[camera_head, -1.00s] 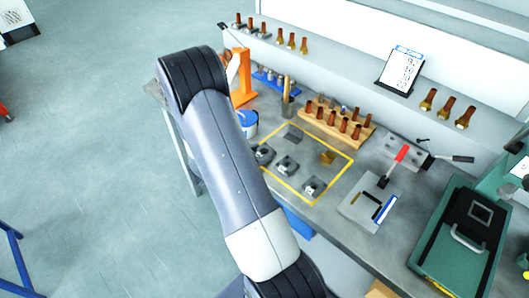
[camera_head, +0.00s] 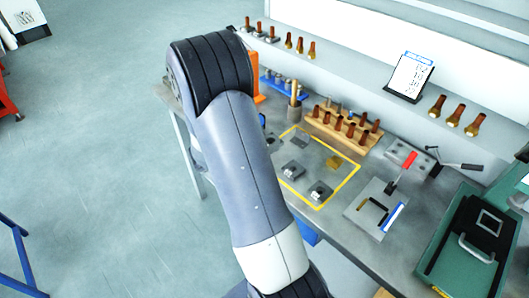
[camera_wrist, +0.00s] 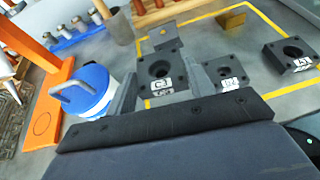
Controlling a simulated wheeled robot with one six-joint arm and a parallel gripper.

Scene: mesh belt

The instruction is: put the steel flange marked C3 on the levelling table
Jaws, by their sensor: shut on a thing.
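My gripper (camera_wrist: 160,88) is shut on a dark grey steel flange (camera_wrist: 158,68) with a round hole and a white label that seems to read C3. The flange sits between the two grey fingers in the wrist view. Two similar flanges stand to its right, a smaller one (camera_wrist: 223,73) and another (camera_wrist: 290,56) with a different label; both also show in the head view (camera_head: 292,170) (camera_head: 320,191). In the head view my arm hides the gripper and the held flange. I cannot tell which thing is the levelling table.
A yellow outline (camera_head: 340,187) marks the bench area. A blue-lidded can (camera_wrist: 88,90) and an orange stand (camera_wrist: 50,112) are left of the gripper. A wooden rack (camera_head: 345,128), a red-handled fixture (camera_head: 365,222) and a green case (camera_head: 432,262) occupy the bench.

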